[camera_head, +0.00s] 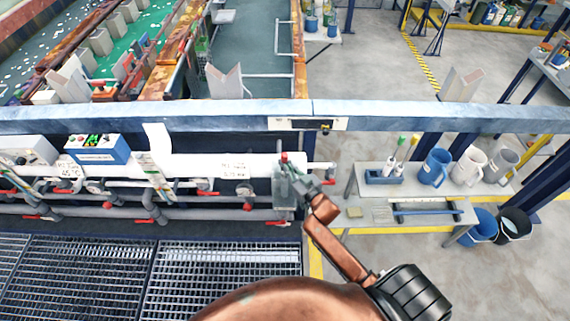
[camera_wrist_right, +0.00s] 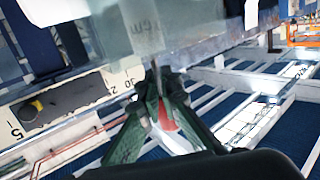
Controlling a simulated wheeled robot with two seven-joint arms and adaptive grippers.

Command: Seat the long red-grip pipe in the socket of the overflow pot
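The red grip of the long pipe (camera_head: 284,157) shows as a small red end just above the grey overflow pot (camera_head: 283,193), at the right end of the white panel. My right gripper (camera_head: 293,171) is at the pot's upper part, beside the red end. In the right wrist view, the fingers of my right gripper (camera_wrist_right: 156,76) come together, with the red grip (camera_wrist_right: 166,116) between them. The pipe's lower part and the socket are hidden, so I cannot tell whether the pipe is in the socket. My left gripper is out of view.
A grey-blue rail (camera_head: 200,113) runs across behind the pot. Pipes with red valve handles (camera_head: 145,221) run to its left, above a floor grating (camera_head: 75,270). A bench to the right holds a blue mug (camera_head: 434,168) and other mugs.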

